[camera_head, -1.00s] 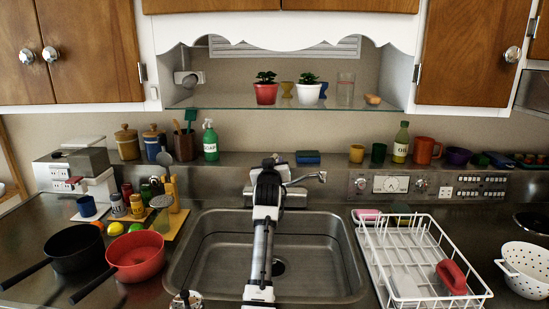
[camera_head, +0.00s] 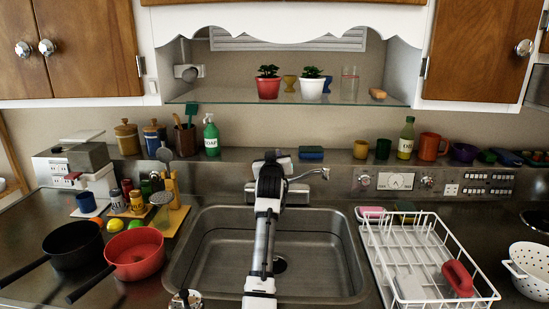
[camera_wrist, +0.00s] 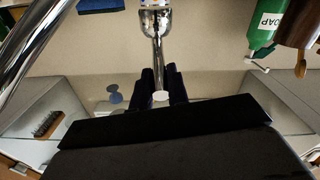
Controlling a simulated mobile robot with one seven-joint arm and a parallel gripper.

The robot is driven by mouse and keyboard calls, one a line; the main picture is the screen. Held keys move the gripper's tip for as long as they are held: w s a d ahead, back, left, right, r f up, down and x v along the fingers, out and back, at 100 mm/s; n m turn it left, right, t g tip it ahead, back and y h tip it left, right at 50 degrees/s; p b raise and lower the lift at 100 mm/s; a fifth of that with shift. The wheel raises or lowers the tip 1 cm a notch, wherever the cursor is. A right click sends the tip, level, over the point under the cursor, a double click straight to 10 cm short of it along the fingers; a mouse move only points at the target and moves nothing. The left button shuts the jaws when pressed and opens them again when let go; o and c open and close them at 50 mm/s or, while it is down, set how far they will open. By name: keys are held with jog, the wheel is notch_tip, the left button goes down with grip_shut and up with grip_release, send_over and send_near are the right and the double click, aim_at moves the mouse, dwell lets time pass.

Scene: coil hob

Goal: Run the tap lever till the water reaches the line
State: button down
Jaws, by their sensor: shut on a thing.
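The chrome tap lever (camera_wrist: 158,48) runs down into the gap between the dark fingers of my gripper (camera_wrist: 161,80) in the wrist view, and the gripper is shut on it. A pale round end shows between the fingers. In the head view my arm hides the gripper, the lever and part of the tap body. The tap spout (camera_head: 312,175) sticks out to the right of my arm over the sink's back edge. The steel sink (camera_head: 190,262) shows its drain. A dark line (camera_head: 218,231) runs along its inner wall. I cannot make out a water surface or a stream.
A white dish rack (camera_head: 440,240) with a red item stands right of the sink. A red pan (camera_head: 134,252) and a black pan (camera_head: 72,245) stand left. A soap bottle (camera_head: 211,138) and a blue sponge (camera_head: 311,153) sit on the back ledge. A glass shelf (camera_head: 225,98) is above.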

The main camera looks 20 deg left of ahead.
jog(key=shift+r, duration=0.1)
jog(key=r+p, duration=0.1)
jog(key=r+g+p, duration=0.1)
jog(key=p, duration=0.1)
jog(key=shift+w, duration=0.25)
jog(key=shift+w+a+r+g+h, duration=0.1)
jog(key=shift+w+r+g+h, duration=0.25)
jog(key=shift+g, duration=0.65)
jog(key=c, duration=1.4)
grip_release()
jog(key=shift+f, duration=0.1)
jog(key=shift+o, duration=0.2)
